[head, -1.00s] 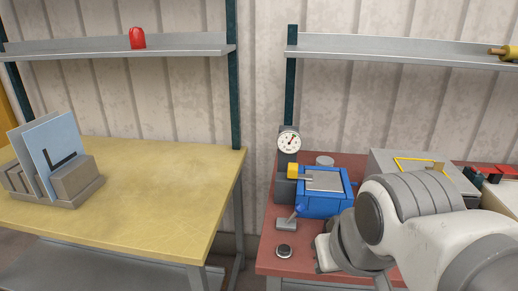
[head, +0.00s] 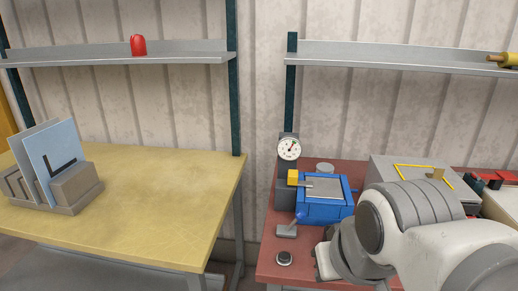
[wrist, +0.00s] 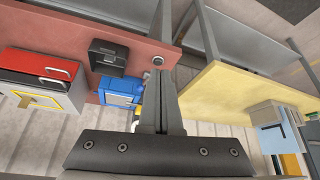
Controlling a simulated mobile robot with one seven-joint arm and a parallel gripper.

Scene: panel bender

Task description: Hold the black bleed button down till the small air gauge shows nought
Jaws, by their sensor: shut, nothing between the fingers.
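My gripper (wrist: 160,76) is shut and empty. I cannot tell its height above the button or whether it touches. In the head view my arm hides the gripper.
A grey box (head: 381,163) stands further right. The yellow table (head: 150,200), across a gap at left, holds upright sheets in a rack.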

